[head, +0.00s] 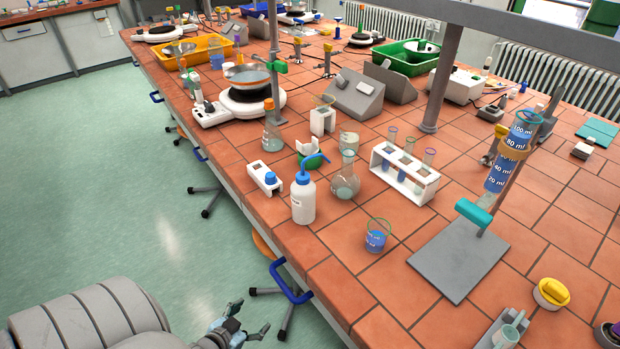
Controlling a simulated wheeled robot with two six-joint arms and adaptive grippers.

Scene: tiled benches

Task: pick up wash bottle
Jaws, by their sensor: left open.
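The wash bottle (303,201) is white with a blue cap and a bent blue spout. It stands upright on the tiled bench (330,275), close to the bench's left edge. My left gripper (247,317) shows at the bottom of the head view, over the floor beside the bench. It is open and empty, lower in the picture than the bottle and apart from it. My right gripper does not show.
A white device with a blue knob (265,179) stands left of the bottle, and a flask (345,178) right of it. A beaker of blue liquid (376,236) and a test-tube rack (404,173) are nearby. A blue handle (291,284) juts from the bench edge.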

